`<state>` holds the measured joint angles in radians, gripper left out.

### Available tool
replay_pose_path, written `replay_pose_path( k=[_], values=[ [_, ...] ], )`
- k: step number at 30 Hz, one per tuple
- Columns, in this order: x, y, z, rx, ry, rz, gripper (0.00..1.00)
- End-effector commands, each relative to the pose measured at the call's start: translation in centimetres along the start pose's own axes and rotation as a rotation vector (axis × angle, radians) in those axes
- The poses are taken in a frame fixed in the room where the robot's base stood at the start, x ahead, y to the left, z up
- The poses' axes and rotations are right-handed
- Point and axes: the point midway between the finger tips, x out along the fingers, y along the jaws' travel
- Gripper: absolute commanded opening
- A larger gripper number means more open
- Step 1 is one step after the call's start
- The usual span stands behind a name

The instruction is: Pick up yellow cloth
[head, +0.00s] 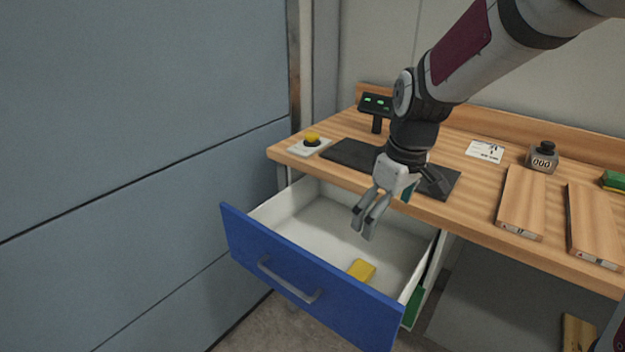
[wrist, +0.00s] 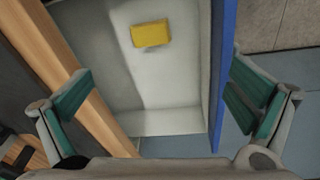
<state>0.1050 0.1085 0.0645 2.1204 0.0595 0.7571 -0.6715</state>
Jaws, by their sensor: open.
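The yellow cloth (head: 361,270) is a small folded block lying flat on the white floor of the open drawer (head: 310,215), near its blue front. It also shows in the wrist view (wrist: 151,33), at the top centre inside the drawer. My gripper (head: 364,226) hangs above the drawer, pointing down, apart from the cloth. In the wrist view its two fingers (wrist: 157,100) with teal pads stand wide apart, open, with nothing between them in their grasp.
The wooden table edge (wrist: 72,60) runs close to my gripper's left finger in the wrist view. The drawer's blue front (head: 305,285) has a grey handle.

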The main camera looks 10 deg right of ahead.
Motion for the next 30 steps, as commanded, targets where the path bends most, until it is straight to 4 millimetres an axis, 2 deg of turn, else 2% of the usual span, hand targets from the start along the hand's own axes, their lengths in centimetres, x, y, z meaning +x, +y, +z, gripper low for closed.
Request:
replay_pose_path(
  k=[1, 3, 6, 9, 17, 24, 30],
  values=[
    [3.1, 0.9, -1.0, -0.031, -0.012, -0.017, 1.00],
    [6.1, 1.9, -2.0, -0.078, -0.020, -0.036, 1.00],
    [9.8, 3.0, -3.1, -0.133, -0.026, -0.058, 1.00],
    [12.3, 3.6, -3.8, -0.171, -0.028, -0.072, 1.00],
    [15.4, 3.9, -4.2, -0.202, -0.030, -0.084, 1.00],
    [19.8, 3.5, -3.9, -0.200, -0.031, -0.084, 1.00],
    [22.1, 3.4, -3.8, -0.199, -0.030, -0.083, 1.00]
  ],
)
